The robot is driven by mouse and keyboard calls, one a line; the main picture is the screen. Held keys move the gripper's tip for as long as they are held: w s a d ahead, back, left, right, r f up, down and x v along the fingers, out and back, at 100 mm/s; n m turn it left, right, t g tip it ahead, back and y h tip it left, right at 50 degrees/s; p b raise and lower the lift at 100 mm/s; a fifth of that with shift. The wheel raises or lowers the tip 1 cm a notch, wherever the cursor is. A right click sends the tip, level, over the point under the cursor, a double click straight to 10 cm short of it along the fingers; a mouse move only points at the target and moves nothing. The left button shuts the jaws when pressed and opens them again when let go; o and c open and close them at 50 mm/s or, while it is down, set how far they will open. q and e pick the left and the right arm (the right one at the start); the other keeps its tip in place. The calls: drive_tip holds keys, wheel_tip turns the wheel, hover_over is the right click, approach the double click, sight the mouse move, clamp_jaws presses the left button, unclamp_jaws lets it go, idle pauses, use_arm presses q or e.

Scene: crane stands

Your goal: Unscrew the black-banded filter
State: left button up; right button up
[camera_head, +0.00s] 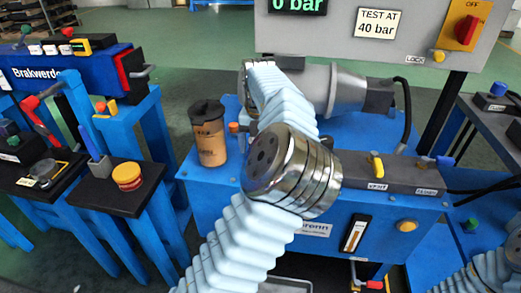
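I cannot make out a black-banded filter for sure; my arm covers the middle of the blue bench. My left arm, in a pale blue sleeve with a shiny metal joint, rises from the bottom and reaches up in front of the grey motor-like housing (345,88). Its gripper is hidden or too unclear to see. My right arm shows only at the bottom right corner, and its gripper is out of view.
A tan cup (211,145) with a dark lid stands on the blue bench (196,178). A grey panel (415,25) reading 0 bar stands behind, with a red switch (467,28). A grey block (400,174) has a yellow lever. A yellow-orange round piece (127,177) sits left.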

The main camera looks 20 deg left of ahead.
use_arm(q)
drive_tip(key=m, duration=0.5)
drive_tip(key=shift+m, duration=0.3)
drive_tip(key=m, duration=1)
drive_tip(key=shift+m, duration=0.4)
drive_tip(key=m, duration=0.5)
drive_tip(key=shift+m, duration=0.4)
drive_tip(key=shift+c, duration=0.4)
drive_tip(key=c, duration=1.1)
drive_tip(key=shift+r, duration=0.1)
